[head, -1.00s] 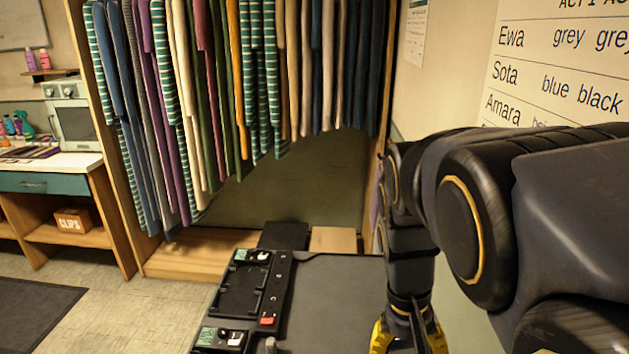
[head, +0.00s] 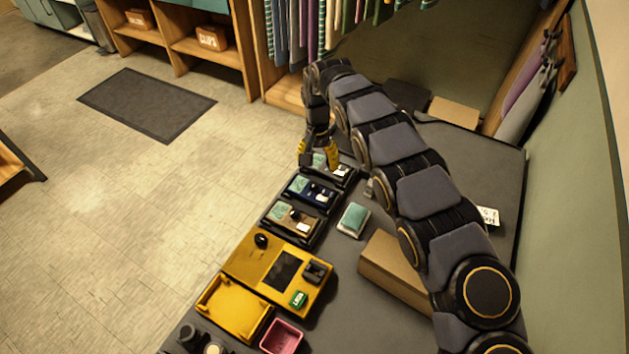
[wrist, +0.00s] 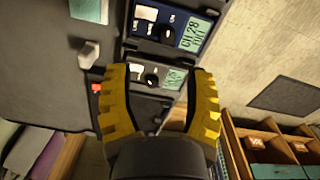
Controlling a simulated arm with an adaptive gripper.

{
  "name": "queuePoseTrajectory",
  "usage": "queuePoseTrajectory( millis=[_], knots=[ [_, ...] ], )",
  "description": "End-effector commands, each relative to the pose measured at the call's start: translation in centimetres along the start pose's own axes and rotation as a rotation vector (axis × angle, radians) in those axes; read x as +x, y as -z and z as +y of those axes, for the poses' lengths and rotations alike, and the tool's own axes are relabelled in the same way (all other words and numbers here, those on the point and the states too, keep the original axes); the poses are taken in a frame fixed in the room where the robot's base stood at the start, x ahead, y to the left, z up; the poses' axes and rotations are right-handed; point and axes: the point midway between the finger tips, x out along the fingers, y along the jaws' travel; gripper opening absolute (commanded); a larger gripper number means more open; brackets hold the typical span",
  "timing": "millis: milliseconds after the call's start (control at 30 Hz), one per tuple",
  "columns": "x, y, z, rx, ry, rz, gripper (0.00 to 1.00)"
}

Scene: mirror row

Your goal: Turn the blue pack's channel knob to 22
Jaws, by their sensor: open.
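The blue pack (head: 312,190) sits in a row of packs on the dark table, second from the far end. In the wrist view the blue pack (wrist: 148,48) is at the top, with a black channel knob (wrist: 168,32) beside a green display (wrist: 192,34) that appears to read CH 28. My gripper (wrist: 158,72) is open and empty, its yellow fingers over the black pack (wrist: 150,98) next to the blue one. In the head view my gripper (head: 318,156) is at the black pack, just beyond the blue pack. The knob is apart from the fingers.
A tan pack (head: 275,222) lies nearer than the blue one, then a yellow unit (head: 245,258) and a pink bin (head: 283,337). A teal pad (head: 353,219) and a cardboard box (head: 385,270) lie to the right. Clothes hang at the back.

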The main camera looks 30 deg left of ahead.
Motion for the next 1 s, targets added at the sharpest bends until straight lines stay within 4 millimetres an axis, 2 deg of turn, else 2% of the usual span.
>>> queuePoseTrajectory(
  millis=[100, 267, 600, 700, 967, 1000],
  knots=[
    [0.7, -0.3, -1.0, -0.007, 0.014, -0.006, 0.54],
    [1.9, -0.3, -1.0, -0.007, 0.014, -0.007, 0.54],
    [7.1, -0.4, -1.0, -0.007, 0.014, -0.008, 0.54],
    [8.0, -0.3, -1.0, -0.007, 0.013, -0.006, 0.54],
    [8.3, -0.3, -1.0, -0.007, 0.013, -0.005, 0.54],
    [8.3, -0.3, -1.0, -0.006, 0.013, -0.005, 0.46]
  ],
)
